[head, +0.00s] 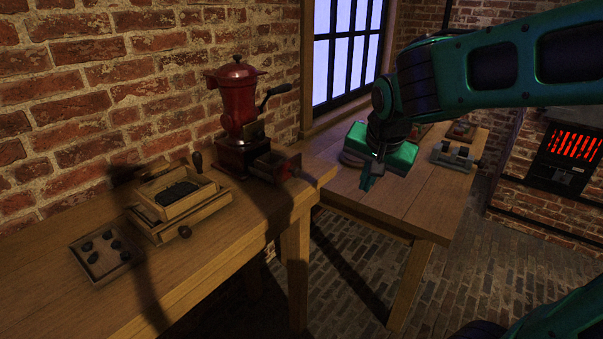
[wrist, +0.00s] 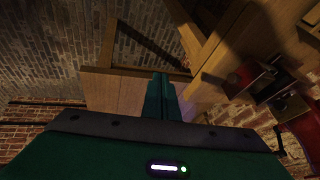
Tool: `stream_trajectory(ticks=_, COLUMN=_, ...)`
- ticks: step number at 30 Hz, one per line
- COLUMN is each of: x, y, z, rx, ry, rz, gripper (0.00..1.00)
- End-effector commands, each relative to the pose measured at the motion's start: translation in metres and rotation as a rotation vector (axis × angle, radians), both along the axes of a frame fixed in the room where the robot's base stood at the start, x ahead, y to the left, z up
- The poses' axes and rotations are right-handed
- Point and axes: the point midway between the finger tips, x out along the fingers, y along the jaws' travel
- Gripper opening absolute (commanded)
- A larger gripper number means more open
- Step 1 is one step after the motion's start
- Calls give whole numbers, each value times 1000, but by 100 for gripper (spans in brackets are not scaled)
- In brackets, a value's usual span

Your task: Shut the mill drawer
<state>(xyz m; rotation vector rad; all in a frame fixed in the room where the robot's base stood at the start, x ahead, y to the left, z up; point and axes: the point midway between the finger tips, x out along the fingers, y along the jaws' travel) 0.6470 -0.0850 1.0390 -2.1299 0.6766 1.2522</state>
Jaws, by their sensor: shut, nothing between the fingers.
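The red mill (head: 237,105) with a dark crank stands on the left bench against the brick wall. Its drawer (head: 274,164) sticks out of the wooden base (head: 234,155) toward the right front, a small knob on its red end. In the wrist view the drawer (wrist: 247,78) is at the right, and part of the red mill (wrist: 304,128) shows at the edge. My gripper (head: 367,183) is shut and empty above the right table, to the right of the drawer and apart from it. Its closed fingers also show in the wrist view (wrist: 160,82).
A wooden box with dark contents (head: 180,198) and a tray of dark pieces (head: 103,254) stand on the left bench (head: 215,247). A metal device (head: 455,155) stands on the right table (head: 408,204). The space between gripper and drawer looks clear.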

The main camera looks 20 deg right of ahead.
Motion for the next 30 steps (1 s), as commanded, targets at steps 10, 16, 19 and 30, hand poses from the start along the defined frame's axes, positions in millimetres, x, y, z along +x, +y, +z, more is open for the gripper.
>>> stream_trajectory(ticks=10, x=68, y=88, z=28, rx=111, ry=-196, rz=-40, gripper=0)
stream_trajectory(ticks=16, x=82, y=87, z=8, rx=112, ry=-193, rz=-42, gripper=0)
stream_trajectory(ticks=19, x=92, y=86, z=-5, rx=111, ry=-193, rz=-44, gripper=0)
stream_trajectory(ticks=30, x=129, y=84, z=-52, rx=112, ry=-195, rz=-41, gripper=0)
